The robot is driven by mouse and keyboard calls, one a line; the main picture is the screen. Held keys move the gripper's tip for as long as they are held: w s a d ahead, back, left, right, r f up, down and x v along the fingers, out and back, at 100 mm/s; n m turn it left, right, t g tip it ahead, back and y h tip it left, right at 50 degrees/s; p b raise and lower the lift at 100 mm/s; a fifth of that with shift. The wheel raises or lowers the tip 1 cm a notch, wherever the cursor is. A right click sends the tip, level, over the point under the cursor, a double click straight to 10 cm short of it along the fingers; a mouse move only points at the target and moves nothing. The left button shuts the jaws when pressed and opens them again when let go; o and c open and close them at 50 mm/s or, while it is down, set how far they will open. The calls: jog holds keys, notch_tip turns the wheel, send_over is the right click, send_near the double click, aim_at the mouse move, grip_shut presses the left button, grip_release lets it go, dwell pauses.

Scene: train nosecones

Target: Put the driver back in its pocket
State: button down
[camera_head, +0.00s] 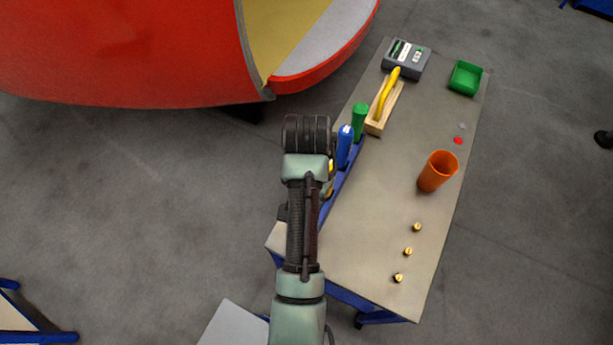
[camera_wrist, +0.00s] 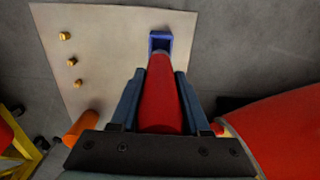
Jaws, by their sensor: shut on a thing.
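The driver, with a red handle (camera_wrist: 165,95), shows in the wrist view between the fingers of my gripper (camera_wrist: 160,100), which is shut on it. The handle's far end overlaps a square blue pocket (camera_wrist: 160,41) at the table's edge. I cannot tell whether the driver's shaft is inside the pocket or above it. In the head view my arm hides the red handle, the gripper fingers and the pocket. A blue handle (camera_head: 345,143) and a green handle (camera_head: 359,119) stand upright along the blue rail (camera_head: 343,188) on the table's left edge.
The table (camera_head: 385,195) carries an orange cup (camera_head: 437,171), several small brass pieces (camera_head: 408,251), a wooden box (camera_head: 379,118) with a yellow object (camera_head: 388,92), a grey device (camera_head: 406,59) and a green bin (camera_head: 465,77). A large red nosecone (camera_head: 120,50) stands left of the table.

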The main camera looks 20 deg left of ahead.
jog(key=shift+f+p, duration=0.6)
jog(key=shift+f, duration=3.05)
jog(key=shift+f, duration=0.2)
jog(key=shift+c, duration=1.9)
grip_release()
jog(key=shift+r, duration=0.15)
notch_tip(320, 180, up, 12)
